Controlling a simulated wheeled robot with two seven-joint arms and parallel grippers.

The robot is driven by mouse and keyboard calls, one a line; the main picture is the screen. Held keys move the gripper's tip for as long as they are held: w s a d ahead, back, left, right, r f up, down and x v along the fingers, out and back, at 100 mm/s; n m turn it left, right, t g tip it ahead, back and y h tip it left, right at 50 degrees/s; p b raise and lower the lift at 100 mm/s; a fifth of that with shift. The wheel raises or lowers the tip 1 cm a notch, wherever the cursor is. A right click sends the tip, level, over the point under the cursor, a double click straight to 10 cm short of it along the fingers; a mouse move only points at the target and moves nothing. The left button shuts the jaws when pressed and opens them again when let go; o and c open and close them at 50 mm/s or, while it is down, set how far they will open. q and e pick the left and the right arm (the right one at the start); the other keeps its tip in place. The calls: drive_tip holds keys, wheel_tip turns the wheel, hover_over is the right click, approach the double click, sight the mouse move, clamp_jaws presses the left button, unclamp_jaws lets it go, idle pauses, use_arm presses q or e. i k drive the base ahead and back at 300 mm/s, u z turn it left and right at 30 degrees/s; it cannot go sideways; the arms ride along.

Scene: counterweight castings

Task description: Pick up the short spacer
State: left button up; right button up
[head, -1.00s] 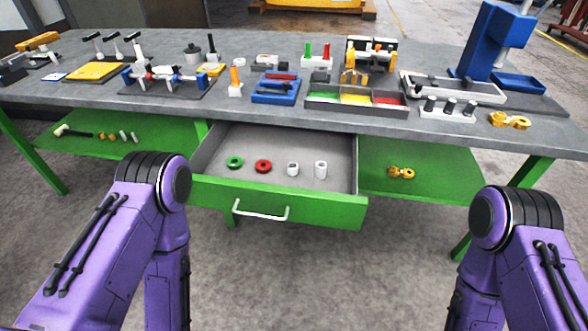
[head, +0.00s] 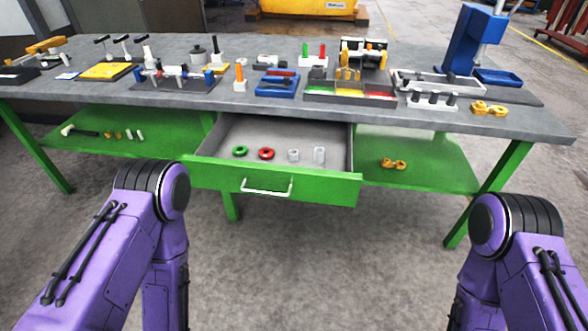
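A green-fronted drawer (head: 225,178) stands open under the grey workbench. The short white cylinder appears to be the short spacer. Neither gripper is in the picture.
The grey bench top (head: 200,104) carries many tools and fixtures, including a blue press (head: 460,45) and a divided tray (head: 350,92). Green lower shelves (head: 420,172) flank the drawer. The drawer's white handle (head: 266,188) juts forward. The floor in front is clear.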

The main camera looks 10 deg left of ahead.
sight(294, 155)
drive_tip(key=u, duration=0.25)
drive_tip(key=k, duration=0.1)
drive_tip(key=z, duration=1.15)
drive_tip(key=i, duration=0.65)
drive_tip(key=u, duration=0.3)
